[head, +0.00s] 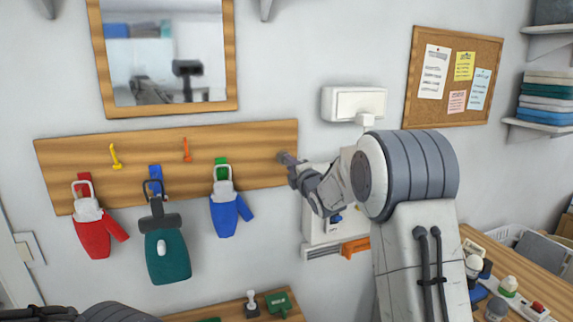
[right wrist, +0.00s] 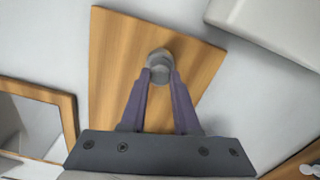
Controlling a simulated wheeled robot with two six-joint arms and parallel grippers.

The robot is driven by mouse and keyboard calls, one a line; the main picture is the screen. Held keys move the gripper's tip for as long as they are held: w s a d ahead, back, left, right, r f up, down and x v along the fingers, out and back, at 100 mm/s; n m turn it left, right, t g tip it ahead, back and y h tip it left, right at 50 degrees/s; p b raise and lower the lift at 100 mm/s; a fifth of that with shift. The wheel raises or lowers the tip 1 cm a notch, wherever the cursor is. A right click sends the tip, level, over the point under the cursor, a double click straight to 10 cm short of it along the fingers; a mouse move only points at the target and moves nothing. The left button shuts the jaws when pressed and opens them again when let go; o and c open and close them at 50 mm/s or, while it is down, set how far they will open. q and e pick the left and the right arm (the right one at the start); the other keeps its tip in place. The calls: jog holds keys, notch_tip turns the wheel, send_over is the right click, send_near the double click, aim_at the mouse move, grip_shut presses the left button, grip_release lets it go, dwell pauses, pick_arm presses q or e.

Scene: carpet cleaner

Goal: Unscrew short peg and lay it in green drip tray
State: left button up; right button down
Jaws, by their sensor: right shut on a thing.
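A wooden peg board (head: 250,140) hangs on the wall under a mirror. My right gripper (head: 289,158) is at the board's right end. In the right wrist view, its two fingers (right wrist: 160,85) are shut on a short grey peg (right wrist: 159,59), which stands out from the wood (right wrist: 120,50). I cannot tell if the peg is still seated in the board. A green piece (head: 279,304) lies on the wooden surface below; I cannot tell if it is the drip tray. Part of my left arm shows at the lower left edge, without a clear gripper.
A yellow peg (head: 116,157) and an orange peg (head: 186,150) are on the board. Red (head: 92,235), teal (head: 167,255) and blue (head: 230,212) items hang from it. A white wall box (head: 352,103) is right of the board. Bottles stand on the right-hand bench.

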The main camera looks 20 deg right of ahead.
jog(key=shift+f+n+b, duration=0.1)
jog(key=shift+n+b, duration=1.6)
jog(key=shift+b, duration=0.8)
jog(key=shift+n+b, duration=2.8)
jog(key=shift+b, duration=1.05)
jog(key=shift+n+b, duration=0.35)
jog(key=shift+n, duration=0.05)
jog(key=n+b, duration=0.4)
jog(key=n, duration=0.1)
jog(key=shift+n, duration=0.4)
